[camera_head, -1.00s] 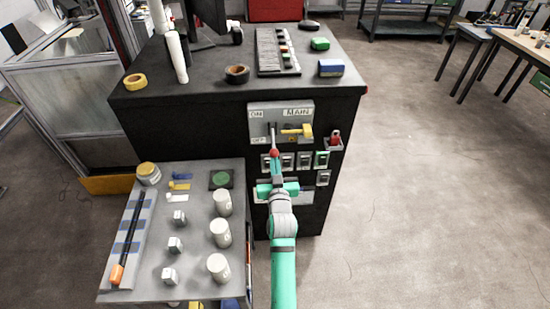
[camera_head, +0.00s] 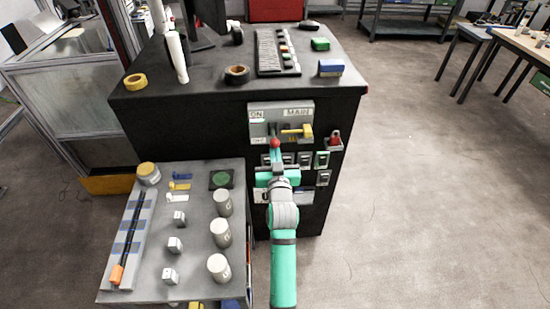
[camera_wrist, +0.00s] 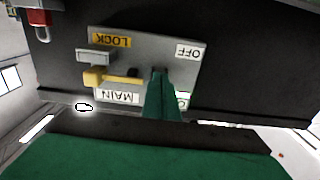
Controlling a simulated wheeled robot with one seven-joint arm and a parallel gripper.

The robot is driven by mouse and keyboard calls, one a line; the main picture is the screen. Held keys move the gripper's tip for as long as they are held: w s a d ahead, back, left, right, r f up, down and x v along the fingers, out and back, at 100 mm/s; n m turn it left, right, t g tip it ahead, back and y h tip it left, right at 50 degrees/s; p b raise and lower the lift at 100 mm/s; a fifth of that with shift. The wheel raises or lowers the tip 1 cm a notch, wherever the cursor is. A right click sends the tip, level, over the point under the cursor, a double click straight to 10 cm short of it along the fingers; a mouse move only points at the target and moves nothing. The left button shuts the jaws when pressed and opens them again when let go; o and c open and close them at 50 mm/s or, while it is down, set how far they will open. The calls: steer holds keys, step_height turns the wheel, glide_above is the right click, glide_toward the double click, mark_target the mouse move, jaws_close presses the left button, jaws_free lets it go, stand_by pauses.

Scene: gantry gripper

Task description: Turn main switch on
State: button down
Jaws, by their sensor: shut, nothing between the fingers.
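The grey main switch panel (camera_head: 306,121) is on the front of the black cabinet, marked ON at top left, MAIN at top right and OFF lower left. A yellow handle (camera_head: 297,131) sticks out at its right. A red knob (camera_head: 275,143) shows just above my gripper (camera_head: 276,153), apparently on the switch lever, whose shaft is mostly hidden. Green shows below the ON label (camera_head: 257,115). In the wrist view the panel (camera_wrist: 140,55) appears upside down; my shut green gripper (camera_wrist: 160,78) stands before it, covering the lever area. Whether it touches the lever cannot be told.
A red padlock (camera_head: 335,138) hangs in a holder right of the panel. Smaller switches (camera_head: 304,159) sit below it. A grey side table (camera_head: 200,262) with white cylinders stands at left. The floor to the right is clear.

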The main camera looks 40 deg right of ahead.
steer(key=shift+r, duration=0.25)
steer(key=f+v, duration=0.1)
steer(key=v, duration=0.8)
steer(key=shift+f, duration=0.15)
stand_by(0.9)
